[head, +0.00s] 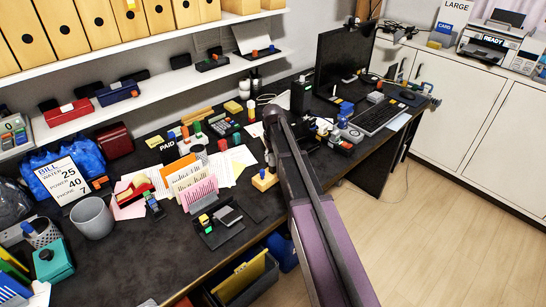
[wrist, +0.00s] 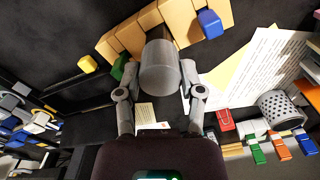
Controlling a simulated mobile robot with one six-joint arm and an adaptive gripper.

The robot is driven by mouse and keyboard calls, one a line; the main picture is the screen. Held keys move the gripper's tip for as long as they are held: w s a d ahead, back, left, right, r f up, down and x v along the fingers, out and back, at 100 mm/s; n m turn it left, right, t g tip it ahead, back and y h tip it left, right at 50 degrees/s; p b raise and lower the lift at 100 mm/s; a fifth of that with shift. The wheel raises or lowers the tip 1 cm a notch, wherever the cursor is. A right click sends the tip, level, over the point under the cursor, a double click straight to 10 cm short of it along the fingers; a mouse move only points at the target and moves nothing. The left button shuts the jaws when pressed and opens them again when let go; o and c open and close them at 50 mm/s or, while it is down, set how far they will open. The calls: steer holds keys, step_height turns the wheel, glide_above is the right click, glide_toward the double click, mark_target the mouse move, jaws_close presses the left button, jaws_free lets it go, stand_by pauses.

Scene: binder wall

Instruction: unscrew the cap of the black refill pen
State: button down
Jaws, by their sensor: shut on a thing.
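In the wrist view my gripper (wrist: 160,78) has its two grey fingers on either side of a grey cylinder, which looks like the pen cap (wrist: 160,70). The fingers are shut on it. A dark shaft, apparently the black refill pen (wrist: 158,27), shows just beyond the cap and stands among tan stepped blocks (wrist: 118,42). The pen and cap are too small or hidden there to make out.
A blue piece (wrist: 210,23) and a green piece (wrist: 124,68) sit close to the cap in the wrist view. A perforated grey cup (wrist: 280,108) and papers lie to the right. In the head view a monitor (head: 343,55) and keyboard (head: 377,117) stand at the back right.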

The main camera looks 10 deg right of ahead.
steer(key=shift+n, duration=2)
steer(key=shift+n, duration=0.3)
steer(key=n, duration=0.2)
steer(key=shift+n, duration=0.8)
steer(key=shift+n, duration=0.3)
steer(key=n, duration=0.2)
steer(key=shift+n, duration=0.8)
